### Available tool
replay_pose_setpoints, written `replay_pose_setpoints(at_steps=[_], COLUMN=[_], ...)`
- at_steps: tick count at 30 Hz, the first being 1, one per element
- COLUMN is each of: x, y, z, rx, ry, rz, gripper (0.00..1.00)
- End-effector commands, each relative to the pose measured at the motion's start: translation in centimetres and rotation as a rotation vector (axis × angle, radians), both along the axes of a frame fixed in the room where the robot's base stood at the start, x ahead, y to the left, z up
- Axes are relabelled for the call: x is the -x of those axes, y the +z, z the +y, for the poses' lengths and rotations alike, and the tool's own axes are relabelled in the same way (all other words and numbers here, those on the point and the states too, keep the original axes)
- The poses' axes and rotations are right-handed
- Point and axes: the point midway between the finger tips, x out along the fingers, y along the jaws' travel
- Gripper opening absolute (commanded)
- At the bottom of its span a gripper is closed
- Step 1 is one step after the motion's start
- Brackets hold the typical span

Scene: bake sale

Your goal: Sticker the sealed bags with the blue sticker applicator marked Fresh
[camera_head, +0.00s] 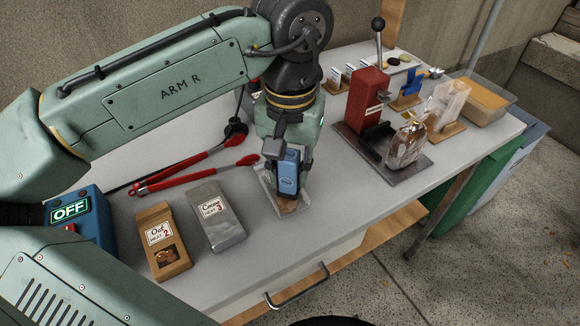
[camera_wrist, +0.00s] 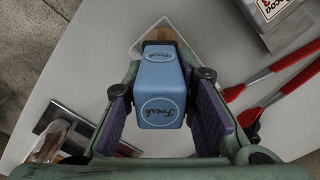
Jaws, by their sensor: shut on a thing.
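The blue sticker applicator (camera_head: 289,174) is marked with an oval label. In the wrist view the applicator (camera_wrist: 161,88) reads "Fresh" and stands between the two fingers. My gripper (camera_head: 288,160) is shut on it and holds it over a clear bag (camera_head: 290,204) lying flat on the table. The wrist view shows only a corner of this bag (camera_wrist: 140,45) past the applicator, and I cannot tell whether the two touch. Another clear bag with brown contents (camera_head: 407,147) stands on the grey plate of the red sealing press (camera_head: 368,98).
A brown "Oat" pouch (camera_head: 162,242) and a grey "Cocoa" pouch (camera_head: 216,218) lie left of the bag. Red tongs (camera_head: 195,170) lie behind them. A bag on a wooden stand (camera_head: 447,105) and a tan-filled tub (camera_head: 485,100) are at the right. The front table edge is close.

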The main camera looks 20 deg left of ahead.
Motion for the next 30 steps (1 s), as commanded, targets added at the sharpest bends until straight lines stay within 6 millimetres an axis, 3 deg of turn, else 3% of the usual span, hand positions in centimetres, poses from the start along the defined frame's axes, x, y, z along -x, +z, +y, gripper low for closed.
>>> replay_pose_setpoints(at_steps=[30], x=[0.0], y=[-0.97], z=[-0.02], rx=[0.0], ry=[-0.001], rz=[0.0], gripper=[0.0])
